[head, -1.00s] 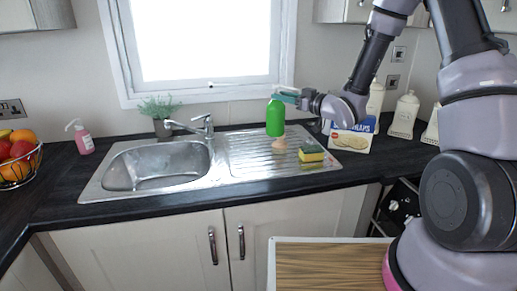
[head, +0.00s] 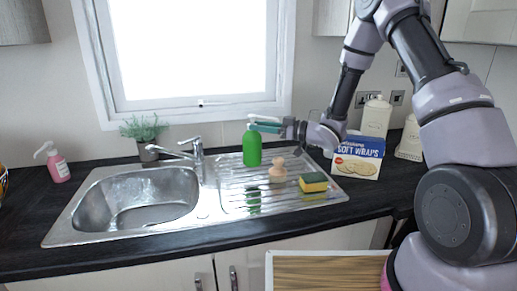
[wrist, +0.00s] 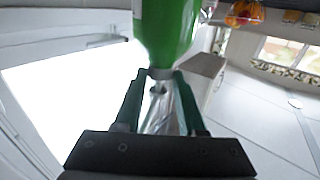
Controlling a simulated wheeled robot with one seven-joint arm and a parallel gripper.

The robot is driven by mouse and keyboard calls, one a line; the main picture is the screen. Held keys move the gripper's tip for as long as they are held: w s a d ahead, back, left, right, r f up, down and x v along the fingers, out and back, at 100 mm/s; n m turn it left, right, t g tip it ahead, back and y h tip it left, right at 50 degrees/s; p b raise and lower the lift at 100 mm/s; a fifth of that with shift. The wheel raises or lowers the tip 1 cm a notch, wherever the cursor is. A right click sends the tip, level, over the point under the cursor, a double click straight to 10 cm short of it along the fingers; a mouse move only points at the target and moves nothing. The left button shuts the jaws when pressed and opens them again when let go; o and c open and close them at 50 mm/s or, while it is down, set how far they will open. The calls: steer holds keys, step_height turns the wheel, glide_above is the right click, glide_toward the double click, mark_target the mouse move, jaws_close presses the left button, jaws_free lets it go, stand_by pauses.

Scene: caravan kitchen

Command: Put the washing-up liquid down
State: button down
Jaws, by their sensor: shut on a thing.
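The washing-up liquid is a green bottle (head: 252,150), upright above the back of the ribbed steel drainer (head: 232,204). A green reflection lies below it on the metal with a gap between, so it seems slightly raised. My gripper (head: 262,124) reaches in from the right and is shut on the bottle's narrow top. In the wrist view the green body (wrist: 168,30) fills the top middle, with my gripper's teal fingers (wrist: 163,78) on either side of its neck. The bottle's base is out of the wrist view.
A wooden brush-like object (head: 278,171) stands just right of the bottle, and a yellow-green sponge (head: 313,182) lies farther right. A soft wraps box (head: 358,158) stands behind the sponge. The tap (head: 196,150) and sink bowl (head: 135,205) are left. The drainer's front left is clear.

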mark_target(252, 144)
steer(key=shift+f, duration=2.75)
steer(key=shift+c, duration=2.4)
jaws_free()
